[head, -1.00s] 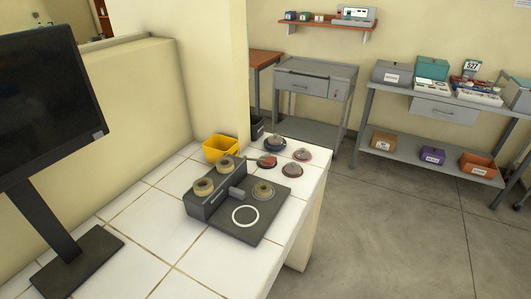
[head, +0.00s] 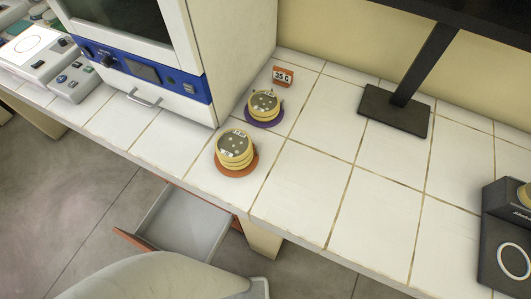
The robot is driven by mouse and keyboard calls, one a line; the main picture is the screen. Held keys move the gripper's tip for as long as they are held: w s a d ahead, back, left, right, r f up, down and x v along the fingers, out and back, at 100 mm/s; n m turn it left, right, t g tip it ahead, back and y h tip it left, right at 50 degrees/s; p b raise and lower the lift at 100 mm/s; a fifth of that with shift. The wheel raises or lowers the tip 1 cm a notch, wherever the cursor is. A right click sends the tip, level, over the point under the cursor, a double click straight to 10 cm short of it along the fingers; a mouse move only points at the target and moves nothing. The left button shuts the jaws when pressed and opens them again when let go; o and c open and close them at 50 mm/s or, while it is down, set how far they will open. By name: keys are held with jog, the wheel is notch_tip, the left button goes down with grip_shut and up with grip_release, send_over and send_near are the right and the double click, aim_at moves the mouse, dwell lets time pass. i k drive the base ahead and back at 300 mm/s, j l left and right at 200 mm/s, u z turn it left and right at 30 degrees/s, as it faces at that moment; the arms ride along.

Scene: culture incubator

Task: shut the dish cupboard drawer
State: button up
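An open drawer (head: 190,226) sticks out from under the tiled counter at the lower middle of the head view. It is a grey tray with a reddish-brown front edge, and the visible part of its inside looks empty. Its back is hidden under the counter, and a pale rounded part, which looks like my arm, covers some of its near side. I take this as the dish cupboard drawer; no label shows on it. My gripper is not in view.
On the tiled counter (head: 310,195) stand a white incubator (head: 190,90) with a blue panel, two stacks of dishes on an orange (head: 236,170) and a purple mat (head: 265,123), and a monitor stand (head: 395,112). Open grey floor (head: 75,200) lies left of the drawer.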

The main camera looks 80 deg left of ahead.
aim_at(178, 221)
jog(key=i+l, duration=0.45)
jog(key=i, duration=0.15)
jog(key=i+l, duration=0.45)
jog(key=i, duration=0.15)
jog(key=i+l+u, duration=0.35)
jog(key=i+l, duration=0.15)
jog(key=i+l+u, duration=0.3)
jog(key=i+l, duration=0.15)
jog(key=l, duration=0.15)
jog(key=u, duration=3.75)
jog(key=i+u, duration=0.35)
jog(key=i+j+u, duration=0.1)
jog(key=u, duration=0.25)
jog(key=i+l+u, duration=0.15)
jog(key=i+u, duration=0.2)
